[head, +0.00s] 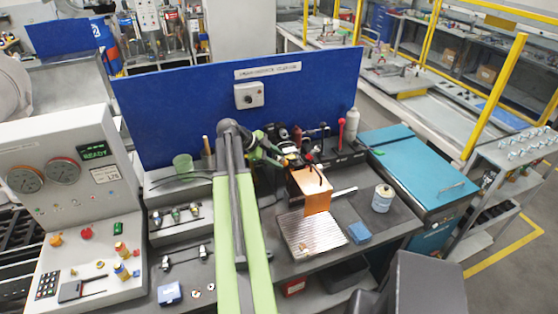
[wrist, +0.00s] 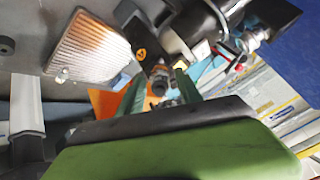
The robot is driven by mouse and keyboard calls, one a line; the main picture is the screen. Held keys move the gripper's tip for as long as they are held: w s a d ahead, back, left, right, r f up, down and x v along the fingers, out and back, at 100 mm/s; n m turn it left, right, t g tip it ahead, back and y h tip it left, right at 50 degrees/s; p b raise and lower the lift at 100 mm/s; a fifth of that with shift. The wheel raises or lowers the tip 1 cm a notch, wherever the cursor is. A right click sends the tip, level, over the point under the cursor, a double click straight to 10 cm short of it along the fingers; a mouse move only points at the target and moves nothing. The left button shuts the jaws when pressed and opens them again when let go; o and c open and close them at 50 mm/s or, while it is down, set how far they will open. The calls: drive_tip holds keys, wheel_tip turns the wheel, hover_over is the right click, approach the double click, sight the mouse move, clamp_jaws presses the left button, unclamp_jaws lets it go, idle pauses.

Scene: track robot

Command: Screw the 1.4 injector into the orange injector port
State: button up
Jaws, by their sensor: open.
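An orange block (head: 317,198) stands on the bench behind a ribbed metal tray (head: 305,236); its port is not clear in the head view. My gripper (head: 292,163) is over or just behind the top of this block. In the wrist view my gripper (wrist: 160,88) has its two green fingers apart. A dark fitting with a metal end (wrist: 160,78) shows between them; I cannot tell whether it touches them or what it is. Orange surface (wrist: 103,104) shows beside the left finger. Small injector-like parts (head: 176,214) lie on a rack at left; no 1.4 marking is readable.
A blue panel (head: 180,105) stands behind the bench. A control box with gauges (head: 65,190) is at left. A green cup (head: 183,164) stands left of my arm.

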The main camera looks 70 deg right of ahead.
drive_tip(key=n, duration=1.2)
drive_tip(key=shift+n, duration=0.7)
drive_tip(key=n, duration=0.5)
drive_tip(key=shift+n, duration=0.4)
drive_tip(key=n, duration=0.5)
